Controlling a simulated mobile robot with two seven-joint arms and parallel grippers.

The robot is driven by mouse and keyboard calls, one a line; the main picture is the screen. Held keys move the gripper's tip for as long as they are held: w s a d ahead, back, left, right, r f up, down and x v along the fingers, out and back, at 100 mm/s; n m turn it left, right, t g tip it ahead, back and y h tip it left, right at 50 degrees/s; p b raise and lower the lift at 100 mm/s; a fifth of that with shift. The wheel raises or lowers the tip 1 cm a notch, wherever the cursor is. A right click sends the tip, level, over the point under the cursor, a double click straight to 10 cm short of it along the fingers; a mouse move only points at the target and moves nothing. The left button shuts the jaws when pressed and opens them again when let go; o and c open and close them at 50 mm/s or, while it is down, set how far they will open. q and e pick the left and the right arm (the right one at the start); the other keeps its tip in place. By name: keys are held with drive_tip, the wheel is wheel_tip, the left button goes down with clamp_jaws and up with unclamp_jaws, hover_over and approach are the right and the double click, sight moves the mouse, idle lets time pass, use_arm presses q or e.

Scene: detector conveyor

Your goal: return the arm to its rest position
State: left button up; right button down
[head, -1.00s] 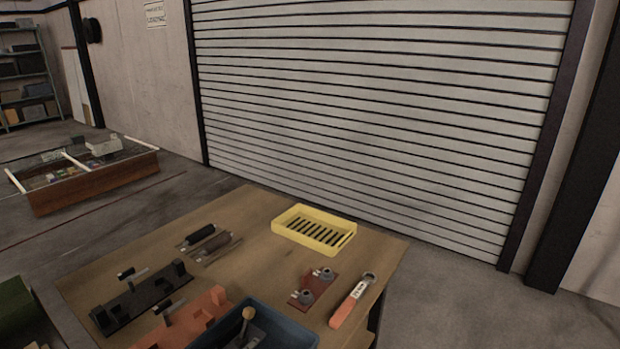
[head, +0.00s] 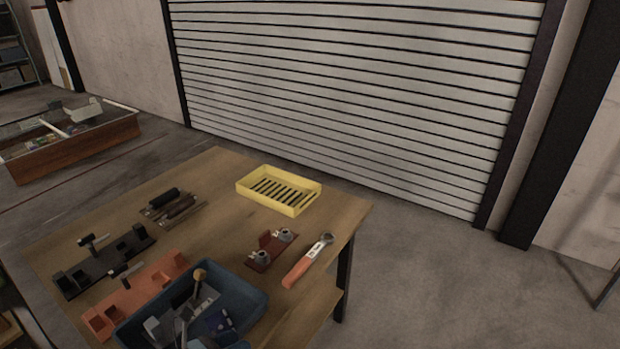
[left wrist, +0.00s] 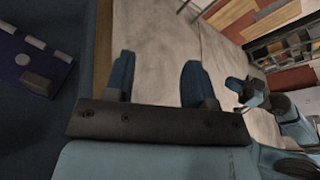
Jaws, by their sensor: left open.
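My left gripper (left wrist: 157,68) shows in the left wrist view. Its two blue fingers are apart with nothing between them, over bare concrete floor, just beyond the wooden table's edge (left wrist: 104,40). A dark blue bin with a blue piece (left wrist: 35,62) in it lies to the left of the fingers. A blue-grey arm with a gripper (left wrist: 246,90), seemingly my right one, shows at the right of the same view; its jaws are too small to read. I cannot make out either gripper clearly in the head view.
The wooden table (head: 225,235) carries a blue bin (head: 255,300) with loose parts, a yellow slotted tray (head: 310,203), an orange-handled tool (head: 303,265), a red plate (head: 262,258) and black and orange fixtures. A brown crate (head: 75,153) stands back left. Floor right is open.

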use_arm(q)
drive_tip(key=s+a+f+m+y+p, duration=0.1)
drive_tip(key=s+m+y, duration=0.3)
drive_tip(key=m, duration=1.3)
drive_tip(key=s+a+f+m+t+y+p, duration=0.1)
drive_tip(key=s+a+f+m+y+p, duration=0.1)
drive_tip(key=s+m, duration=0.9)
drive_tip(key=m+y+p, duration=0.1)
drive_tip(key=m+y, duration=0.1)
drive_tip(key=m, duration=0.4)
drive_tip(key=shift+s+a+t+y+p, duration=0.3)
drive_tip(key=shift+s+a+y+p, duration=0.05)
drive_tip(key=shift+a+y+p, duration=0.05)
